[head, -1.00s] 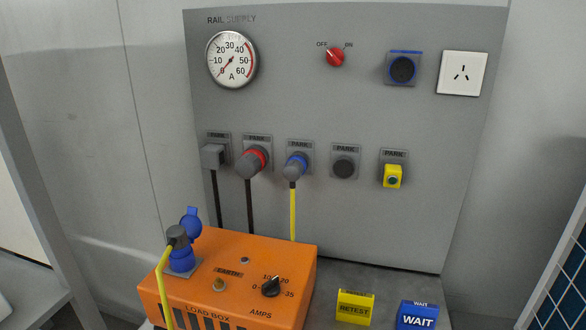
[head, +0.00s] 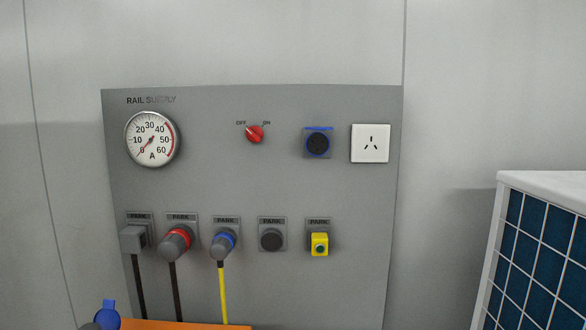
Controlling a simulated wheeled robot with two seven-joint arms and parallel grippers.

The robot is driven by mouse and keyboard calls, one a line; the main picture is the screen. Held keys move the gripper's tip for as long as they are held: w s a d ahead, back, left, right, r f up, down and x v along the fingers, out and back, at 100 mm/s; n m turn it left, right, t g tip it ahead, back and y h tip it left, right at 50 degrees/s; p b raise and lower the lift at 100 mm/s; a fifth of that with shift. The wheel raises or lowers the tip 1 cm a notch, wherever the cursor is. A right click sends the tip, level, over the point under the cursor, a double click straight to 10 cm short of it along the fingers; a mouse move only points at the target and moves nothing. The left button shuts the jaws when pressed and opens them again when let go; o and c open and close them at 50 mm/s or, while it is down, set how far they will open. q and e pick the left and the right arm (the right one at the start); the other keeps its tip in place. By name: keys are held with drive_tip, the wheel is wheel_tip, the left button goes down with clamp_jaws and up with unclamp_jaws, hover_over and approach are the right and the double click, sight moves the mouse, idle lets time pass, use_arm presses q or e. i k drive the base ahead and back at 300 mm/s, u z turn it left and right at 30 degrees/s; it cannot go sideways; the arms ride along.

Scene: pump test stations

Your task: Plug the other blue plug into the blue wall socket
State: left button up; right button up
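The blue wall socket (head: 317,143) is at the upper right of the grey panel, with dark contacts and a blue lid edge along its top. Nothing is plugged into it. A grey plug with a blue ring (head: 223,244) sits in the third park holder, and its yellow cable (head: 223,295) hangs straight down. At the bottom left, a raised blue lid (head: 107,314) shows on the orange load box (head: 180,325); a dark part beside it is cut off by the frame edge. Neither of my grippers shows.
The panel also carries a gauge (head: 152,139), a red OFF/ON switch (head: 255,134) and a white outlet (head: 370,143). A grey plug (head: 135,238), a red-ringed plug (head: 175,243), a dark round piece (head: 271,239) and a yellow piece (head: 320,244) occupy other park holders. A blue-tiled white block (head: 545,250) stands right.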

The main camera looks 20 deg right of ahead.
sight(222, 244)
drive_tip(key=k, duration=1.3)
drive_tip(key=u, duration=0.85)
drive_tip(key=i, duration=1.55)
drive_tip(key=z, duration=0.55)
